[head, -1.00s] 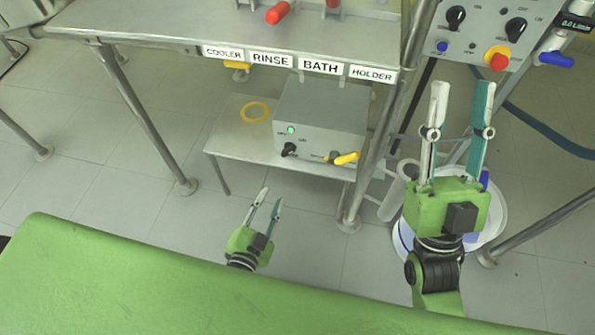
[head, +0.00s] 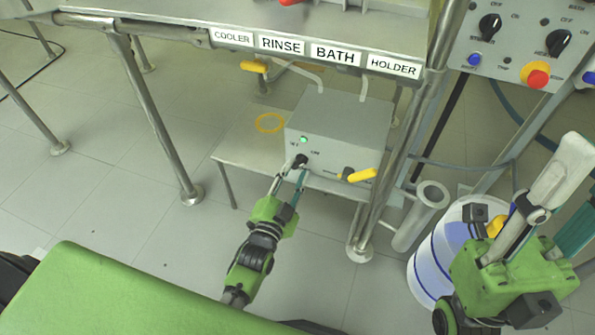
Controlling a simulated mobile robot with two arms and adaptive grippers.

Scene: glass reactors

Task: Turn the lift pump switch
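A grey box (head: 340,128) stands on the low shelf under the bench, with a lit green lamp (head: 303,140) on its front. A black knob (head: 300,160) sits below the lamp. The small print is too blurred to read, so I cannot tell whether this is the lift pump switch. My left gripper (head: 294,172) has its fingertips at this knob, one white and one teal finger with a gap between them. Contact cannot be made out. My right gripper (head: 577,180) is open and empty at the right edge, far from the box.
A yellow-handled valve (head: 360,175) is on the box's right front. The bench leg (head: 374,190) stands just right of it. A control panel (head: 520,40) with black knobs and a red button is at top right. A white-blue drum (head: 440,255) stands on the floor.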

